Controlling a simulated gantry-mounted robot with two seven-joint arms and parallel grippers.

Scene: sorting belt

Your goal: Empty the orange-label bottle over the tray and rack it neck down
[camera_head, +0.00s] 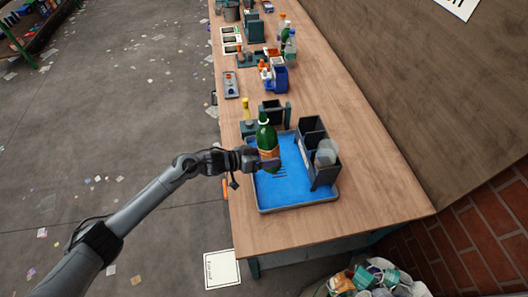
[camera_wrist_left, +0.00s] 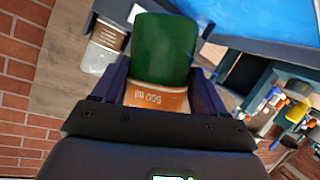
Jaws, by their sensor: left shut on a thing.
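The green bottle (camera_head: 266,138) with an orange label stands about upright, its pale top up, over the left part of the blue tray (camera_head: 304,200). My left gripper (camera_head: 262,161) is shut on it at the label, coming from the left. In the left wrist view the green bottle (camera_wrist_left: 165,48) sits between both fingers of my left gripper (camera_wrist_left: 160,92), with "500 ml" on its orange label. A dark rack (camera_head: 323,175) with open compartments stands at the tray's right side; a translucent container (camera_head: 326,153) is in it. My right gripper is not in view.
Behind the tray are a dark stand (camera_head: 275,109) and a small yellow bottle (camera_head: 246,107). Farther back are a blue caddy (camera_head: 277,78) and several bottles. A bin of crumpled waste (camera_head: 372,281) is below the table's near end. Bare wood lies right of the rack.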

